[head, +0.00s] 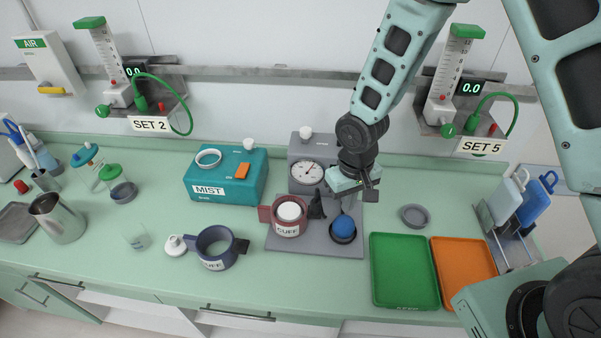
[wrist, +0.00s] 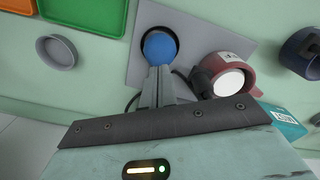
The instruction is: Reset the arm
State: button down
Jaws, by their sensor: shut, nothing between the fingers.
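My arm reaches down from the top right in the head view. My gripper (head: 342,207) is above the grey board (head: 320,245) at the middle of the counter. Its fingers (wrist: 156,88) are shut with nothing held. Below the fingertips a blue ball (head: 344,223) sits in a dark round cup on the board; the ball also shows beyond the fingertips in the wrist view (wrist: 159,46). I cannot tell whether the fingertips touch it. A dark red cuff (head: 287,230) with a white round top stands on the board, left of the ball.
A gauge box (head: 303,178) stands behind the board. A teal MIST box (head: 228,176) and blue cuff (head: 216,262) are to the left. Green (head: 405,305) and orange (head: 464,295) trays, a grey dish (head: 414,216) and a rack with bottles (head: 505,205) are to the right.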

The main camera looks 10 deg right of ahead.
notch_tip(320, 180, up, 4)
jog(key=p, duration=0.2)
jog(key=shift+p, duration=0.3)
jog(key=s+a+r+n+b, duration=0.2)
jog(key=s+b, duration=0.3)
jog(key=s, duration=0.5)
jog(key=s+a+r+n+b, duration=0.3)
jog(key=s+a+r+b, duration=0.1)
jog(key=s, duration=0.6)
jog(key=r+b, duration=0.1)
jog(key=b, duration=0.1)
jog(key=shift+a+r+y+b, duration=0.15)
jog(key=shift+r+y+b, duration=0.15)
dwell(4.8)
